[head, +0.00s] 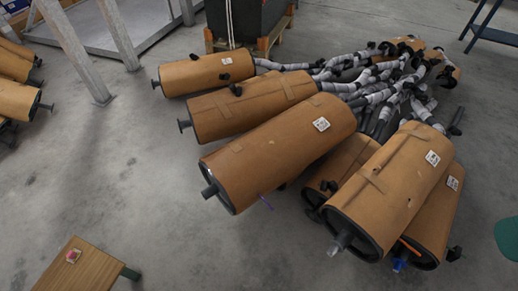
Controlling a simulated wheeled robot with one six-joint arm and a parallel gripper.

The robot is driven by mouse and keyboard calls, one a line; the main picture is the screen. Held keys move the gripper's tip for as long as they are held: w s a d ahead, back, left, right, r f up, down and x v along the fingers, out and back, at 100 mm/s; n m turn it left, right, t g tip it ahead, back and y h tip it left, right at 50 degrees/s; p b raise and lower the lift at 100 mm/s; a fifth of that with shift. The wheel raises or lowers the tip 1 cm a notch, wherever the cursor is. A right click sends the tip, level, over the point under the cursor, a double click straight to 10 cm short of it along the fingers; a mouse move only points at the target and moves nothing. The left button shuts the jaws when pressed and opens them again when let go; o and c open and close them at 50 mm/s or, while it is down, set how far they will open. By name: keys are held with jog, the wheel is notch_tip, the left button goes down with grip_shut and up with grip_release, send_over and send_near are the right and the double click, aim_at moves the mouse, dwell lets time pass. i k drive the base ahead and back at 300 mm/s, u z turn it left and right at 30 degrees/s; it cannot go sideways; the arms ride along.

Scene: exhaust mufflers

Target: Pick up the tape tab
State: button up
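No gripper of mine shows in the head view. I cannot tell for sure which of these is the tape tab; all are very small here.
Several brown-wrapped mufflers lie on the grey floor, their wrapped pipes (385,90) tangled at the back right. A low wooden table (95,268) with a small red and pale item (73,255) stands at the lower left. The floor at left centre is mostly clear.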

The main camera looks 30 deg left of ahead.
aim_at(72, 257)
jog(key=u, duration=3.2)
jog(key=i, duration=1.4)
jog(key=u, duration=0.2)
